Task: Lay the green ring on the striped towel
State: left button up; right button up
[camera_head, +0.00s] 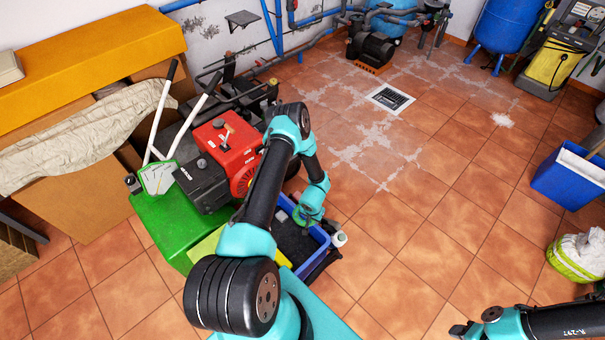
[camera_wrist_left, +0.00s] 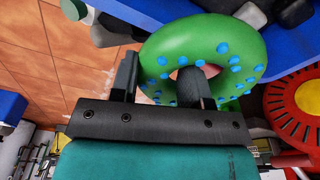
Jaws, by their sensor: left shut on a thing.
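The green ring (camera_wrist_left: 205,55), thick and dotted with blue, is in my left gripper (camera_wrist_left: 160,85) in the left wrist view. One finger goes through its hole and the other is on its outer side. In the head view my left gripper (camera_head: 303,217) is over a blue crate (camera_head: 322,252) with dark contents, and the arm hides part of it. My right gripper (camera_head: 462,330) is at the bottom right, cut by the frame edge, and its opening is unclear. I cannot make out a striped towel in either view.
A green and red machine (camera_head: 230,150) with white handles stands left of the left arm. A white cylinder (camera_head: 338,239) is beside the crate. The tiled floor (camera_head: 430,220) between is clear.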

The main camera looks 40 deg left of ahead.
pick_arm(q)
jog(key=w+d+r+m, duration=0.1)
jog(key=w+d+r, duration=0.4)
jog(key=r, duration=0.4)
jog(key=w+d+r+m, duration=0.1)
jog(key=w+d+r, duration=0.4)
jog(key=d+r, duration=0.3)
jog(key=w+d+r+m, duration=0.1)
jog(key=w+d+r, duration=0.4)
jog(key=r, duration=0.5)
jog(key=shift+d, duration=0.75)
jog(key=shift+a, duration=0.15)
